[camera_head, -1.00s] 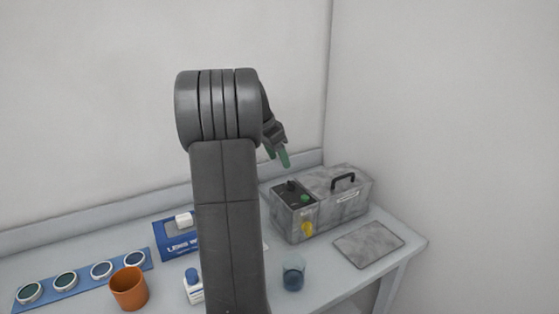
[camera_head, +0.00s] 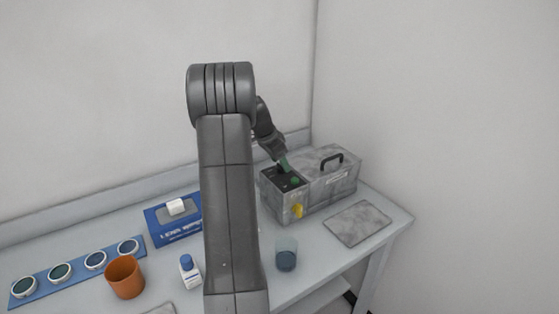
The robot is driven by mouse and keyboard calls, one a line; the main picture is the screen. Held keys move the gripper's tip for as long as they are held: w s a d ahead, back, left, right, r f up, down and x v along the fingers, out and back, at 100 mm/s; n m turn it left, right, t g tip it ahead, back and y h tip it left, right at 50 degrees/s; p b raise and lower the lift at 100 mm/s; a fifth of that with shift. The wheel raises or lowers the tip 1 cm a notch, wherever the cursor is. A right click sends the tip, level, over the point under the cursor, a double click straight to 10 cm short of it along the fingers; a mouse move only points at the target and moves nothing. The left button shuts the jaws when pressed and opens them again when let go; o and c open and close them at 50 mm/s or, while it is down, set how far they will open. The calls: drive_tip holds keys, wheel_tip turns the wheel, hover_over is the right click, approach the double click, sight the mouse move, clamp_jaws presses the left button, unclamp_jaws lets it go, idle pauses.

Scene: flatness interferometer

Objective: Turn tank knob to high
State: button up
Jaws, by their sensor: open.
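The tank (camera_head: 330,187) is a grey mottled box with a black handle on its right part, standing at the back right of the table. Its dark control panel (camera_head: 270,180) is at the left end of the top, with a green button (camera_head: 295,181) on it. My gripper (camera_head: 284,164) points down at the panel, its green fingertips just over or at the panel's back part. The black knob is hidden or too small to make out behind the fingertips. I cannot tell whether the fingers touch it. My gripper is open.
A dark glass (camera_head: 286,254), a blue-capped bottle (camera_head: 189,271), an orange cup (camera_head: 125,277), a blue lens wipes box (camera_head: 174,224) and a blue strip with several round lenses (camera_head: 76,271) stand along the table. A yellow tag (camera_head: 297,211) is on the tank's front.

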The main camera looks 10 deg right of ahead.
drive_tip(key=shift+d+f, duration=0.1)
drive_tip(key=shift+f, duration=0.2)
drive_tip(key=c, duration=1)
